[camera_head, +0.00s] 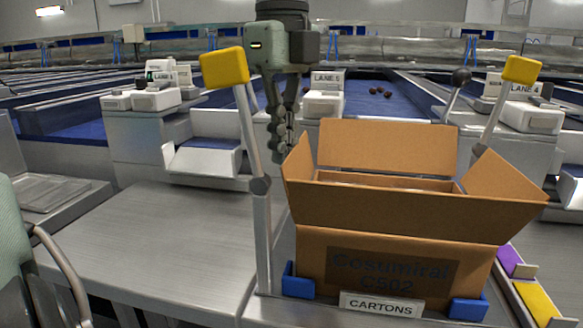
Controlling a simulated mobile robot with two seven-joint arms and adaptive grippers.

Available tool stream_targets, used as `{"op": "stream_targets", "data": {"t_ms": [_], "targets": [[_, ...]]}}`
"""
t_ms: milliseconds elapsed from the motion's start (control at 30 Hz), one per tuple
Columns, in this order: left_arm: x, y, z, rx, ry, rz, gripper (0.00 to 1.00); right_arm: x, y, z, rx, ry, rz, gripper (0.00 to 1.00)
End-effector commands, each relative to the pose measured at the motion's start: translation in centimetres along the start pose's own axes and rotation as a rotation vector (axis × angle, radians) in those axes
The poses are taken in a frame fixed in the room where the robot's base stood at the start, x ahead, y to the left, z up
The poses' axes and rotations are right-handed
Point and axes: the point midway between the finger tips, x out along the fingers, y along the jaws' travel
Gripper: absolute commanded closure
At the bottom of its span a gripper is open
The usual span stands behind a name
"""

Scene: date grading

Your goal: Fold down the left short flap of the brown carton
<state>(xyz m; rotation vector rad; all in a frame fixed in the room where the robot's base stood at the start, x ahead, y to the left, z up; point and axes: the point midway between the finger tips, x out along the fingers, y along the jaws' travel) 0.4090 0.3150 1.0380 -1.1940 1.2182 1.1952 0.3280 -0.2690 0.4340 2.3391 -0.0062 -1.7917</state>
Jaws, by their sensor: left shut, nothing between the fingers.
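The brown carton (340,265) stands open, with printed text on its front. Its left short flap (298,168) stands up, narrow in this view. The right short flap (502,180) leans outward, the back long flap (388,146) stands up, and the front long flap (400,212) slopes out toward me. My left gripper (279,158) points down, shut and empty, with its fingertips just left of the left short flap's top edge. I cannot tell whether they touch it. My right gripper is not in view.
Posts with yellow caps (224,68) (522,69) rise on both sides of the carton. Blue corner holders (297,281) and a CARTONS sign (381,304) are at its base. A bare metal table (150,245) lies to the left.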

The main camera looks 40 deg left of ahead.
Motion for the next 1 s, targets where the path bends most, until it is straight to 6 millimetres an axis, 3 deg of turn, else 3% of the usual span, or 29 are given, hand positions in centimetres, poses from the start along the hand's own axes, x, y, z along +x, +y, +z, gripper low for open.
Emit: {"op": "stream_targets", "data": {"t_ms": [600,1000], "targets": [[-0.4,-2.2,-3.8,0.0,-0.001,-0.001,1.0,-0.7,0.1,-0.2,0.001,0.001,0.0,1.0],[-0.4,-2.8,-4.8,0.0,-0.001,0.0,1.0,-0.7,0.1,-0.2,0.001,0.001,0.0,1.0]]}}
